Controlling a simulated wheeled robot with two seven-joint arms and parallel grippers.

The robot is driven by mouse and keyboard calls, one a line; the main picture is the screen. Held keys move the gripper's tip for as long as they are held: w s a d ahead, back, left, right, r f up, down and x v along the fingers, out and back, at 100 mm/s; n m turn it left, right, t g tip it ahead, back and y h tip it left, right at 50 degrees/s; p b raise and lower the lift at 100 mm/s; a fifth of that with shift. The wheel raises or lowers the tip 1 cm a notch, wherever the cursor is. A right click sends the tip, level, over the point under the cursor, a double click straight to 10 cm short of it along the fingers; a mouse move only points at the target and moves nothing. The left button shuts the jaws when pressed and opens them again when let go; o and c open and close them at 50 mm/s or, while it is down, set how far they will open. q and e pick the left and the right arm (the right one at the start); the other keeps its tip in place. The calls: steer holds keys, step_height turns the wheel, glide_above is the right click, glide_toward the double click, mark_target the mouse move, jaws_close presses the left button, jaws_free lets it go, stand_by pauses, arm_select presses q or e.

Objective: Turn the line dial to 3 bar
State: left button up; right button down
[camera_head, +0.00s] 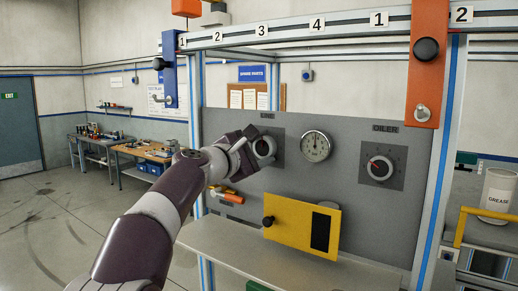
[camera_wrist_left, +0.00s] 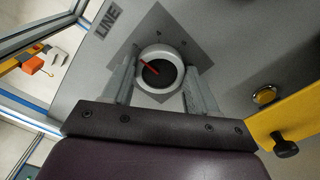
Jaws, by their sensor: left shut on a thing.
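The line dial (camera_head: 265,147) is a round knob with a light rim on a dark square plate, under the label LINE (camera_head: 267,114) on the grey panel. My left gripper (camera_head: 254,146) is at the dial and partly covers its left side. In the left wrist view the dial (camera_wrist_left: 160,73) sits between the two fingers of my left gripper (camera_wrist_left: 159,80), which is shut on its rim. A red pointer (camera_wrist_left: 149,68) crosses its dark face toward the upper left of that view. The scale numbers are too small to read. My right gripper is out of view.
A round white gauge (camera_head: 316,146) is right of the line dial. The oiler dial (camera_head: 380,169), with a red pointer, is farther right. A yellow door (camera_head: 290,221) with a black knob is below. A grey shelf (camera_head: 300,265) runs under the panel.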

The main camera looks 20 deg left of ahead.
arm_select(q)
steer(key=shift+w+f, duration=0.1)
steer(key=shift+f, duration=0.15)
steer(key=o, duration=1.1)
steer(key=shift+c, duration=0.2)
steer(key=shift+a+r, duration=0.1)
steer(key=shift+s, duration=0.2)
steer(key=b+v, duration=0.6)
steer(key=v, duration=0.6)
steer(key=shift+s+b, duration=0.2)
steer(key=shift+b, duration=0.2)
steer(key=shift+s+a, duration=0.1)
steer(key=shift+a, duration=0.05)
